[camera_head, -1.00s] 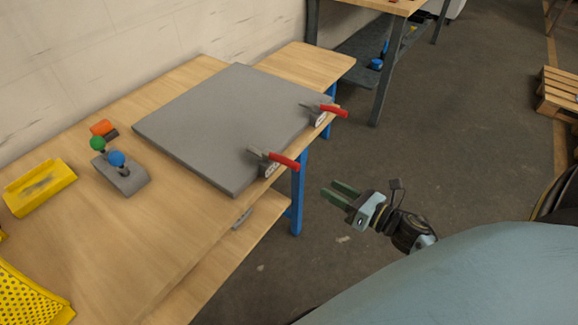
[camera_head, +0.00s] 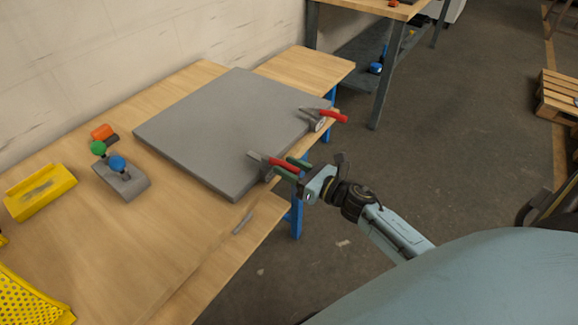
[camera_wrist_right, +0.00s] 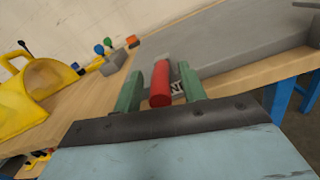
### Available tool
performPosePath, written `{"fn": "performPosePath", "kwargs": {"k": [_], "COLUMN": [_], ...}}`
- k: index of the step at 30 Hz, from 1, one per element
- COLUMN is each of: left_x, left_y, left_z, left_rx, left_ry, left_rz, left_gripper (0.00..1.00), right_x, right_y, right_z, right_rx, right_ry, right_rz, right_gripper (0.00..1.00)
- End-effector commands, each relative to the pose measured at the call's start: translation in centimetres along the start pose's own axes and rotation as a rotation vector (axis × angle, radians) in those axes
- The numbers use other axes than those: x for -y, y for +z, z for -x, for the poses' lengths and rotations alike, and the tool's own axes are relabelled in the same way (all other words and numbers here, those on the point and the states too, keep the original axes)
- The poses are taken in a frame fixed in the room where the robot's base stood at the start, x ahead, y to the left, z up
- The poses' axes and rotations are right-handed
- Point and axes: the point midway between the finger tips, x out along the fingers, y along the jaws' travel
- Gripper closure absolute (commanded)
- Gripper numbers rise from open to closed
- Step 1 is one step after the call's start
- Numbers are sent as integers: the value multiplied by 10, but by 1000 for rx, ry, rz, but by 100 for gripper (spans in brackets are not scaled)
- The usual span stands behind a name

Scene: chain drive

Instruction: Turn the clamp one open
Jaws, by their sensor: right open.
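Two clamps with red handles sit at the right edge of the grey plate (camera_head: 215,125). The nearer clamp's red handle (camera_head: 284,165) points out from the plate, toward my right gripper (camera_head: 293,168). The farther clamp (camera_head: 329,116) stands behind it, clear of the gripper. My right gripper is open, with its green fingers at the nearer handle. In the right wrist view the red handle (camera_wrist_right: 160,84) lies between the two green fingers, with a gap showing on the right. The fingers partly hide the nearer clamp's body. My left gripper is not in view.
On the wooden table (camera_head: 160,235) stand a grey block (camera_head: 125,183) with green and blue knobs, an orange part (camera_head: 102,132), a yellow bin (camera_head: 38,192) and a yellow perforated basket (camera_head: 28,298).

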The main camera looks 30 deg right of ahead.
Motion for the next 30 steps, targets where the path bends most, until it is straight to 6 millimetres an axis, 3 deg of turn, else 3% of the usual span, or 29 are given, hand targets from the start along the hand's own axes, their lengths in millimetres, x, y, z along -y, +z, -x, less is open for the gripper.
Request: {"fn": "performPosePath", "kwargs": {"k": [10,19,30], "left_x": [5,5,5], "left_y": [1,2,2], "left_z": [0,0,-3], "left_rx": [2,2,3], "left_ry": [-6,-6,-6], "left_rz": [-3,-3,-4], "left_gripper": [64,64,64], "right_x": [0,0,1], "right_y": [0,0,0], "right_z": [-4,-3,-3], "right_rx": [0,0,-2], "right_ry": [0,0,13], "right_rz": [0,0,2], "right_gripper": [60,99,100]}}
